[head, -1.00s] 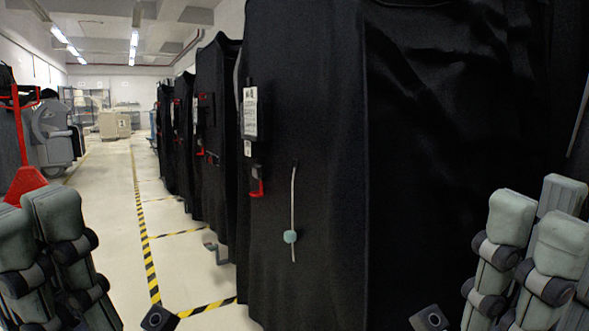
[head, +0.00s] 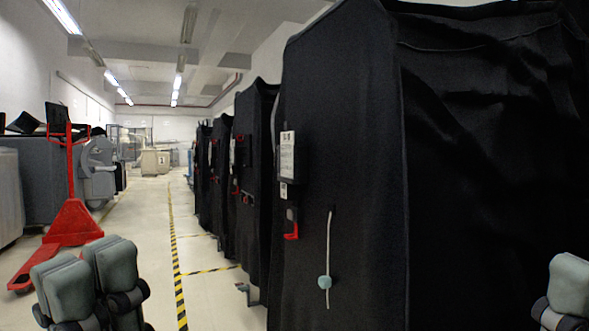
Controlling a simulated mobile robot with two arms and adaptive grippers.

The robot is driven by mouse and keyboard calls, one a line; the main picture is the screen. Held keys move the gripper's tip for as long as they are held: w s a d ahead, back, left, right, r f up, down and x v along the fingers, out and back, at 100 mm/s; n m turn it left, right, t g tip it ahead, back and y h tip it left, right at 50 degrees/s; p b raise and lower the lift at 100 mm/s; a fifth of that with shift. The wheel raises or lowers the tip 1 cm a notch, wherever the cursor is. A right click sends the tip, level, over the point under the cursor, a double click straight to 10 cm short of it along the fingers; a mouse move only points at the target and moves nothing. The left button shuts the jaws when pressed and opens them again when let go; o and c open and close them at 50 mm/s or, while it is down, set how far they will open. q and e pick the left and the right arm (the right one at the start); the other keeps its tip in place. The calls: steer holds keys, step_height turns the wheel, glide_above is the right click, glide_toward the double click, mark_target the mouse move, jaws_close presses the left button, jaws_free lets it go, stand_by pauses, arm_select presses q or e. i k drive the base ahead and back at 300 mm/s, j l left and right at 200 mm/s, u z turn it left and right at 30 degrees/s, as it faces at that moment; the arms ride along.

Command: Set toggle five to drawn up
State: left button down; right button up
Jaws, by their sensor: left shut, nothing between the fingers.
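A pale teal toggle bead (head: 325,282) sits low on a thin light cord (head: 330,240). The cord hangs upright on the black cover (head: 345,130) of the nearest cart, and a short end of it shows below the bead. No number for this toggle can be read. My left gripper (head: 90,268) is at the lower left, its grey-padded fingers side by side, shut and empty, well apart from the cord. Only a grey-padded part of my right gripper (head: 568,285) shows at the lower right edge, so its opening is hidden.
A white label (head: 287,155) and a red-handled holder (head: 291,225) hang left of the cord. More covered carts (head: 250,180) stand in a row behind. A red pallet truck (head: 70,215) stands at the left. The aisle floor (head: 150,220) with striped tape is clear.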

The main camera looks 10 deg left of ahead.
mark_target(325, 282)
steer(key=i+j+z, duration=0.55)
steer(key=z, duration=0.15)
